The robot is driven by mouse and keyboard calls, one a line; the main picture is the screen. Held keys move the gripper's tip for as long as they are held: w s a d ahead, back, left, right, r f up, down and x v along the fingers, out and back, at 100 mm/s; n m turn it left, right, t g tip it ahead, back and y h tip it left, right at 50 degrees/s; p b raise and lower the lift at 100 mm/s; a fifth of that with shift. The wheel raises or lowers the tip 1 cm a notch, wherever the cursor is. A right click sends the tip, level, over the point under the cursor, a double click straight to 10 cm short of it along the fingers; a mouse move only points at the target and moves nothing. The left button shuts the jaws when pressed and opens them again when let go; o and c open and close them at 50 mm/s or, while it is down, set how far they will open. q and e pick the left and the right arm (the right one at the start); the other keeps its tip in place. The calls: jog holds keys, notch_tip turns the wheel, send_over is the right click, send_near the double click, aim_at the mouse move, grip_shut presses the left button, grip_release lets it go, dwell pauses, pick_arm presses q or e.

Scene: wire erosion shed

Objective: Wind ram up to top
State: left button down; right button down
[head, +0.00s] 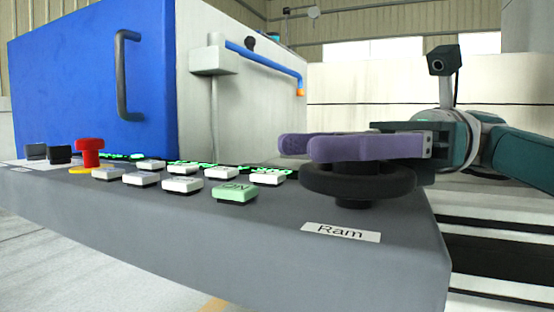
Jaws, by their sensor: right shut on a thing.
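The ram handwheel (357,187) is a black ring on a short post at the right end of the grey control panel (270,238). A white label reading "Ram" (340,232) lies in front of it. My right gripper (296,146) comes in from the right, with its purple fingers lying across the top of the wheel. It is shut on the wheel; the fingers hide the wheel's upper middle, so the exact hold is hard to see. The ram itself cannot be made out. My left gripper is not in view.
A red mushroom button (90,152) and several white keys stand on the panel's left, with a green ON key (235,192) nearer the wheel. A blue cabinet door (75,70) with a dark handle (126,75) and a blue pipe (262,60) rise behind.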

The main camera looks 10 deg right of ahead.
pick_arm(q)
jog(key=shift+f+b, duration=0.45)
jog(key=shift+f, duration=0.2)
pick_arm(e)
jog(key=shift+s+f+n+g, duration=0.15)
jog(key=shift+n+g, duration=0.45)
jog(key=shift+g, duration=0.3)
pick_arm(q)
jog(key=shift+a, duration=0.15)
pick_arm(e)
jog(key=shift+h, duration=0.3)
jog(key=shift+c, duration=1.9)
grip_release()
